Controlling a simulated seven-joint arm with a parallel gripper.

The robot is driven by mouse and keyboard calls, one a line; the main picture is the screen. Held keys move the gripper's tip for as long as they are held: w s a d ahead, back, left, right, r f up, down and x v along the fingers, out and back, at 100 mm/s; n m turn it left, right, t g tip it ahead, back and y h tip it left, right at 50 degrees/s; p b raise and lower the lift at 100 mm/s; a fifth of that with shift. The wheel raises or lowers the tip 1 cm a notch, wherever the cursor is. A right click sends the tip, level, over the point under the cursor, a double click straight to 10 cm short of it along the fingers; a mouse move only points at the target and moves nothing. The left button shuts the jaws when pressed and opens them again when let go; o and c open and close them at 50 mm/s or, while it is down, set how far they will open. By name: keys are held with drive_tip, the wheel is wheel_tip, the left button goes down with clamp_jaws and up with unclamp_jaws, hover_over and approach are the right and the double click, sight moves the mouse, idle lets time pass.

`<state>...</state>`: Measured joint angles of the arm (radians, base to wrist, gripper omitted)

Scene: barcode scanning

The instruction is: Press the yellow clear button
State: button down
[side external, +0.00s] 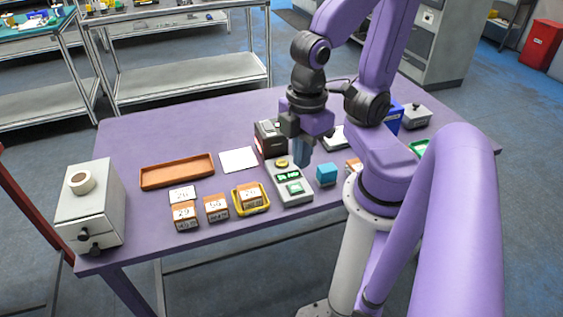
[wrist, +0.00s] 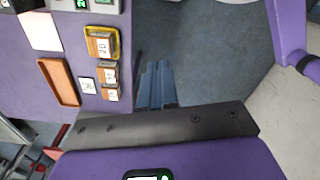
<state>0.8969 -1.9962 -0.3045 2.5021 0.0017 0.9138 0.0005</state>
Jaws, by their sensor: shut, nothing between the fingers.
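The yellow button (side external: 282,163) is a small round cap at the far end of a pale grey device (side external: 300,199) with a lit green display (side external: 288,176) and a green button (side external: 295,188). My gripper (side external: 303,164) is shut and empty, pointing down beside the yellow button, to its right in the side view. It looks above the table; its exact height and any contact cannot be told. In the wrist view my closed blue-grey fingers (wrist: 156,84) show over the floor. Only part of the device (wrist: 105,6) shows there at the top edge; the yellow button is out of that view.
A dark box (side external: 269,137) stands behind the device and a blue cube (side external: 326,174) to its right. A yellow tray (side external: 239,207) holding a labelled box is at left, with more labelled boxes (side external: 216,208) beyond. An orange tray (side external: 177,171) and white sheet (side external: 238,160) lie farther back.

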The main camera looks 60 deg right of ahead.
drive_tip(key=w+d+f+m+g+y, duration=0.2)
drive_tip(key=w+d+f+m, duration=0.15)
drive_tip(key=w+m, duration=0.35)
drive_tip(key=w+d+f+m+g+y, duration=0.1)
drive_tip(key=w+d+f+m, duration=0.1)
drive_tip(key=w+d+m, duration=0.35)
drive_tip(key=m+t+y, duration=0.4)
drive_tip(key=m+t, duration=0.4)
drive_tip(key=m, duration=0.8)
hover_over(285, 161)
drive_tip(key=shift+a+f, duration=0.1)
drive_tip(key=shift+f, duration=2.25)
drive_tip(key=shift+f, duration=4.45)
